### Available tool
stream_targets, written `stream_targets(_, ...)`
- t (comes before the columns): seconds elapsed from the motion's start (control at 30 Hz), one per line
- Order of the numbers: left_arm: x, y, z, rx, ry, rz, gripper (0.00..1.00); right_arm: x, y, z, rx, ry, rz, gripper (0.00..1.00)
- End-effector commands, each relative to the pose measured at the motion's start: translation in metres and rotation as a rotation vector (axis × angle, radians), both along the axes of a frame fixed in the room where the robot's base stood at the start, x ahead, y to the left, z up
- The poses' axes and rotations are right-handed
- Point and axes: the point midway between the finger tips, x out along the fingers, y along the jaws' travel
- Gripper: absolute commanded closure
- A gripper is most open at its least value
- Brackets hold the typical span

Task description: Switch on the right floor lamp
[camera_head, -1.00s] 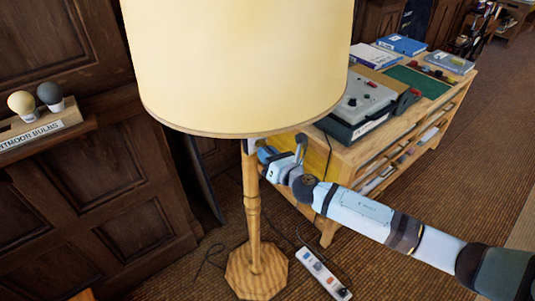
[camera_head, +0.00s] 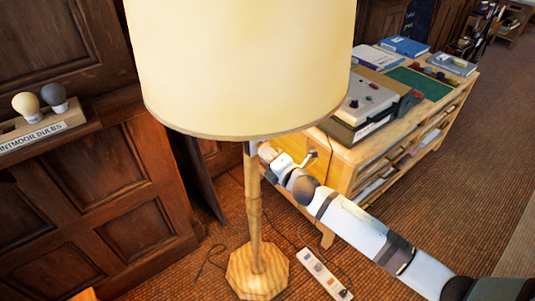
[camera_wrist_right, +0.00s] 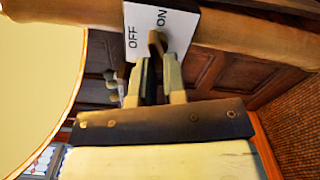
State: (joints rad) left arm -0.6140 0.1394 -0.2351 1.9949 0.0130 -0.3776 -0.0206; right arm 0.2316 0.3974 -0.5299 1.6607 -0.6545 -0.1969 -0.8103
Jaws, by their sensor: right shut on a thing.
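The floor lamp has a cream shade (camera_head: 240,70), a turned wooden pole (camera_head: 254,205) and an octagonal wooden base (camera_head: 257,270). Warm light falls below the shade on my arm and the cabinet, so the lamp looks lit. My right gripper (camera_head: 264,152) is at the pole just under the shade. In the right wrist view, a white switch plate (camera_wrist_right: 182,24) marked OFF and ON is fixed to the pole. The fingers (camera_wrist_right: 158,72) are shut on its small brown lever (camera_wrist_right: 155,40), which lies near the ON word. My left gripper is out of view.
A wooden cabinet (camera_head: 345,170) with a grey device (camera_head: 362,105) and books stands right of the lamp. A power strip (camera_head: 326,273) and cables lie on the floor. A bulb rack (camera_head: 40,132) is on the left wall ledge.

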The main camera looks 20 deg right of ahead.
Motion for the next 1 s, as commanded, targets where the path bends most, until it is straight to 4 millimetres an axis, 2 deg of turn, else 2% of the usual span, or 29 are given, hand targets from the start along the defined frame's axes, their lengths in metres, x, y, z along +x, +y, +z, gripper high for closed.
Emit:
stream_targets(0.2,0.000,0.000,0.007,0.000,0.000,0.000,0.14,-0.001,0.001,0.002,0.177,0.066,0.001,1.00)
stream_targets(0.5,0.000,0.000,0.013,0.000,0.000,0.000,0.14,-0.001,0.001,0.003,0.349,0.129,-0.001,1.00)
stream_targets(1.0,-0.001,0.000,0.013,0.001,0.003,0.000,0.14,-0.001,0.001,0.003,0.433,0.159,0.001,1.00)
